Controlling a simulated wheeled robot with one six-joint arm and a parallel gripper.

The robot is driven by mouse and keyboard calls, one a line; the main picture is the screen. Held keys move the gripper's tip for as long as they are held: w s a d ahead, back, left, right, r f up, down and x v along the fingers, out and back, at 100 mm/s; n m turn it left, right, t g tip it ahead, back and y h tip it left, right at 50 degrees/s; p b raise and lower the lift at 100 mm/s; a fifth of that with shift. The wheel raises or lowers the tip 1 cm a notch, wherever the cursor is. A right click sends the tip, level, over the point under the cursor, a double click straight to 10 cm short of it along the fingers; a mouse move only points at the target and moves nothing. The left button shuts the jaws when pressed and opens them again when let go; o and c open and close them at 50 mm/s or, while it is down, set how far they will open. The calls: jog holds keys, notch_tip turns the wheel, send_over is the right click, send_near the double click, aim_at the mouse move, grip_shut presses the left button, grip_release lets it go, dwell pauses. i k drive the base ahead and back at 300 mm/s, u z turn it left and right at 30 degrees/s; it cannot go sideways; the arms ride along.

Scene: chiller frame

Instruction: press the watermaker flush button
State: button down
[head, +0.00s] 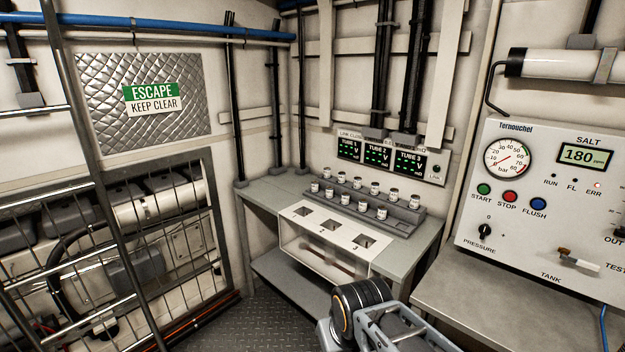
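The blue flush button (538,204) is on the white watermaker panel (520,240) at the right, with the label FLUSH under it. To its left are the red stop button (510,197) and the green start button (484,189). Nothing covers or touches the flush button. Part of my arm shows at the bottom centre, below and left of the panel and apart from it. My gripper's fingers cannot be made out in this view.
A grey counter (480,300) juts out below the panel. A pressure knob (484,231) and a tank test valve (565,254) are lower on the panel. A bench (415,250) with a rack of small jars (375,206) stands in the middle. A ladder is at left.

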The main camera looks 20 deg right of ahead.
aim_at(537, 203)
jog(key=z, duration=1.1)
jog(key=i, duration=0.95)
jog(key=z, duration=0.85)
